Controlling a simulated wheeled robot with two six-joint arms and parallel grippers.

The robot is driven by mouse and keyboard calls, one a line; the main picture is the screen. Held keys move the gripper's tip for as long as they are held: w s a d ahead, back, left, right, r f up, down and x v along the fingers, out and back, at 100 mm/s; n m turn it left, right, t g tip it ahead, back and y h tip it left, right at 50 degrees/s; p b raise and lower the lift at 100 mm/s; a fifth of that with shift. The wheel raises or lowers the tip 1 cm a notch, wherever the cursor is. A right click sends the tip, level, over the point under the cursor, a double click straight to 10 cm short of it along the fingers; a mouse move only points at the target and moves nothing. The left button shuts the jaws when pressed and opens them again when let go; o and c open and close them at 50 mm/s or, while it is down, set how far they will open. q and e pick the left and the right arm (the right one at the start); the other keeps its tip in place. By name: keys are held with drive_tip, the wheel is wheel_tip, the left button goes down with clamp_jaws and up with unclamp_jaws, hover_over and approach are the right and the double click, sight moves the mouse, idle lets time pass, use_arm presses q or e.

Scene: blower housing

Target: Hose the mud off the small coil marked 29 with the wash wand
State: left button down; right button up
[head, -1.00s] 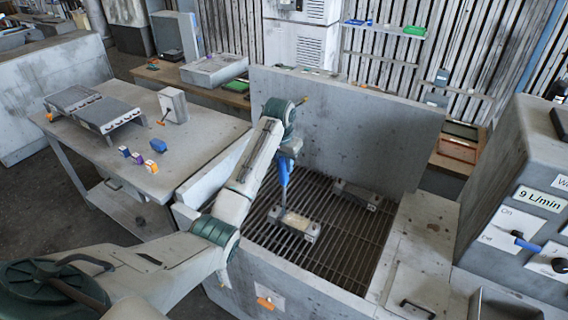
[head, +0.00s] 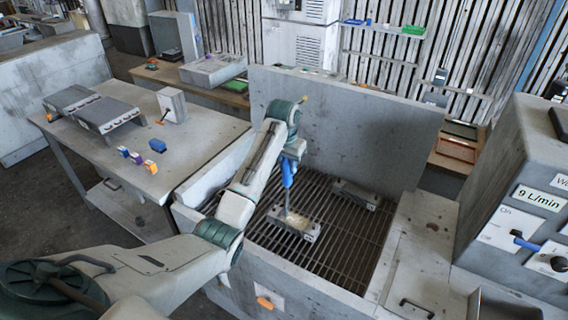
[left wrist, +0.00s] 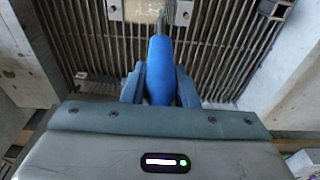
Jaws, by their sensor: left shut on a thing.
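My left gripper (head: 291,160) is shut on the blue handle of the wash wand (head: 288,174); the handle also shows between the fingers in the left wrist view (left wrist: 160,70). The wand points down, its thin grey tip over the nearer small coil (head: 306,230). That coil lies on the grate, grey at the ends with a pale tan patch on top; it also shows at the top of the left wrist view (left wrist: 148,12). A second coil (head: 355,194) lies farther back on the grate. I cannot read a number on either coil. My right gripper is out of view.
The slatted grate (head: 330,255) sits in a walled wash bay with a tall back panel (head: 345,130). A control box with blue-handled valve (head: 525,243) and "9 L/min" label stands right. A table (head: 185,150) with small coloured blocks stands left.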

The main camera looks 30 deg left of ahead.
use_arm(q)
drive_tip(key=shift+d, duration=0.65)
idle(1.0)
drive_tip(key=shift+d, duration=1.4)
idle(0.6)
drive_tip(key=d, duration=0.2)
drive_tip(key=shift+d, duration=0.4)
idle(1.2)
drive_tip(key=w+a+r, duration=0.2)
drive_tip(key=w+a, duration=0.1)
drive_tip(key=a, duration=0.2)
idle(0.5)
drive_tip(key=shift+a, duration=0.15)
